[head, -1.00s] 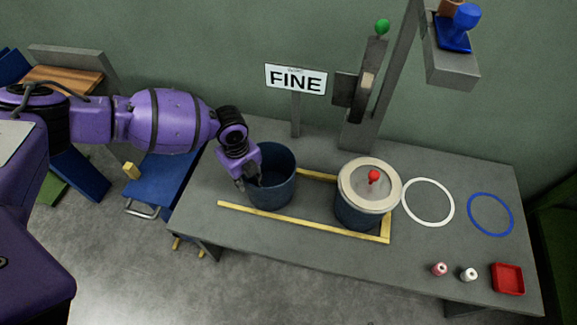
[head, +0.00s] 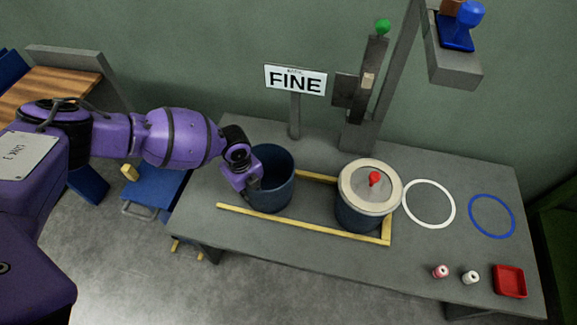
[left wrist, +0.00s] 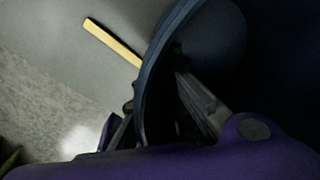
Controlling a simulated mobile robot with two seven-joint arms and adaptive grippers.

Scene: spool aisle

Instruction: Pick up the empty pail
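The open blue pail (head: 276,192) stands upright on the left of the grey bench, with no lid and a dark inside. My left gripper (head: 253,184) is at its left rim, pointing down. In the left wrist view, the pail's curved rim (left wrist: 153,70) passes between the fingers (left wrist: 155,100), one outside the wall and one inside. Whether both fingers press on the wall is too dark to tell. A second blue pail (head: 359,214) to the right has a cream lid (head: 357,192) with a red knob. My right gripper is out of view.
Yellow strips (head: 300,224) edge an area around the pails. A white ring (head: 429,225), a blue ring (head: 470,215), two small spools (head: 440,271) and a red tray (head: 509,281) lie right. A FINE sign (head: 295,80) and a post with a lever (head: 350,112) stand behind.

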